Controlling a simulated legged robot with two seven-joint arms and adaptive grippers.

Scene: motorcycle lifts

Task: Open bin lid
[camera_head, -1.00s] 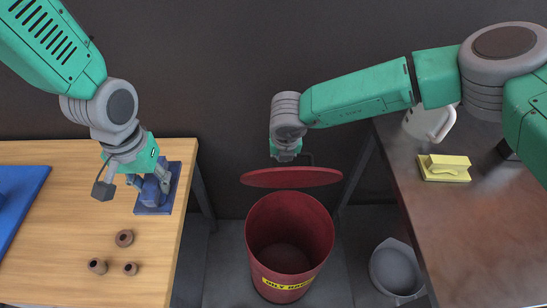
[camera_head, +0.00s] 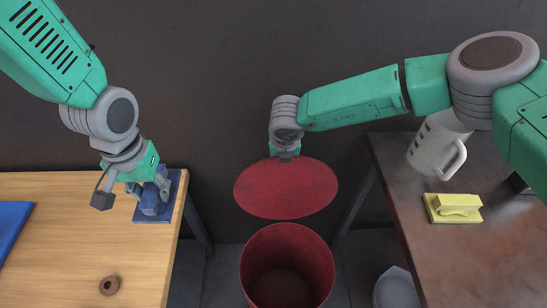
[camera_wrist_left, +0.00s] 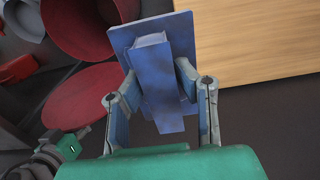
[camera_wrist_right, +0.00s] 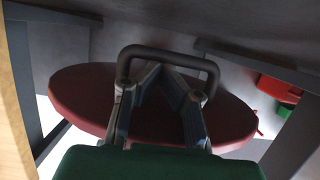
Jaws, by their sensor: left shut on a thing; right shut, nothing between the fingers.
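The red bin (camera_head: 287,262) stands on the floor between the two tables, its mouth open upward. Its round red lid (camera_head: 287,190) is apart from the bin, raised above and behind the mouth and tilted with its face toward me. My right gripper (camera_head: 285,157) is at the lid's upper edge. In the right wrist view its fingers (camera_wrist_right: 160,80) are shut within a dark bar handle (camera_wrist_right: 170,52) in front of the lid, with nothing pinched. My left gripper (camera_wrist_left: 158,95) is shut on a blue block-like object with a flat plate (camera_wrist_left: 163,62), at the left table's edge.
The wooden table (camera_head: 70,245) at left carries a brown ring (camera_head: 109,285) and a blue tray (camera_head: 12,225). The dark table (camera_head: 490,260) at right carries a white pitcher (camera_head: 436,148) and a yellow sponge-like block (camera_head: 453,208). A grey bucket (camera_head: 397,290) stands on the floor.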

